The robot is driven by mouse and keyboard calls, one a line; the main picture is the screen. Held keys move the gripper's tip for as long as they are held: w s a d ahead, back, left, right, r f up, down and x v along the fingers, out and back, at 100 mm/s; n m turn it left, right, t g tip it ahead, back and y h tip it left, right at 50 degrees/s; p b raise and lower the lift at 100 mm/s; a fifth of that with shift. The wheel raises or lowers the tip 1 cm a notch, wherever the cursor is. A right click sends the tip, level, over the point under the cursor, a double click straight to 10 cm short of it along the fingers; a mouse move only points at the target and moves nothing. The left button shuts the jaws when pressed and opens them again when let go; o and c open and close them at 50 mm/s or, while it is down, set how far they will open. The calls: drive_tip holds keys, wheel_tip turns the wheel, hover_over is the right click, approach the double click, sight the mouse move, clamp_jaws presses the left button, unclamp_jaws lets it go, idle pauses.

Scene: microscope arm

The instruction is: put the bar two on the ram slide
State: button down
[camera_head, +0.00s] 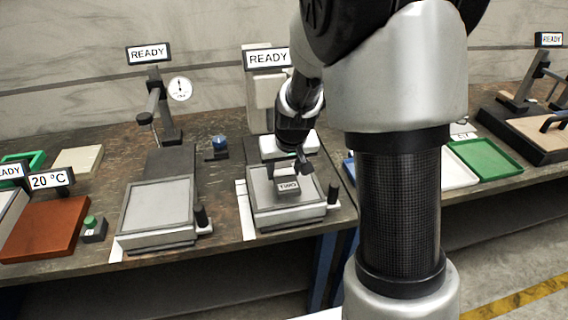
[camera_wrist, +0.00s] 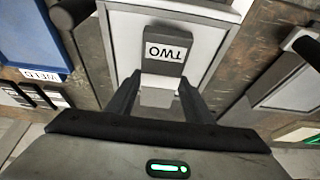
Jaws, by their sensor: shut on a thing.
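The bar two (camera_head: 288,186) is a small grey block with a white "TWO" label, which also shows in the wrist view (camera_wrist: 166,50). My gripper (camera_head: 293,168) is shut on it, with its two dark fingers (camera_wrist: 160,88) at the bar's near end in the wrist view. The bar is over the grey plate (camera_head: 262,213) of the middle machine; I cannot tell whether it touches the plate. No label names the ram slide, so I cannot tell whether this plate is it. My wrist hides part of this machine.
Left of it stands another machine with a grey plate (camera_head: 157,203), a dial gauge (camera_head: 180,89) and a black knob (camera_head: 201,215). A brown block (camera_head: 45,228) lies farther left. A green tray (camera_head: 484,158) lies right of my arm. A blue tray (camera_wrist: 32,35) shows in the wrist view.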

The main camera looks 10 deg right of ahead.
drive_tip(key=shift+x, duration=0.85)
drive_tip(key=shift+s, duration=0.25)
drive_tip(key=shift+f, duration=0.2)
drive_tip(key=c, duration=0.9)
unclamp_jaws()
drive_tip(key=shift+s+f, duration=0.1)
drive_tip(key=shift+r, duration=0.45)
drive_tip(key=s+f+p+v, duration=0.1)
drive_tip(key=s+v, duration=0.1)
drive_tip(key=v, duration=0.9)
drive_tip(key=s+f+p+v, duration=0.1)
drive_tip(key=s+v, duration=0.2)
drive_tip(key=v, duration=0.8)
drive_tip(key=s+r+t, duration=0.1)
drive_tip(key=s+r, duration=0.2)
drive_tip(key=s, duration=0.8)
drive_tip(key=shift+s+r, duration=0.25)
drive_tip(key=shift+s, duration=0.05)
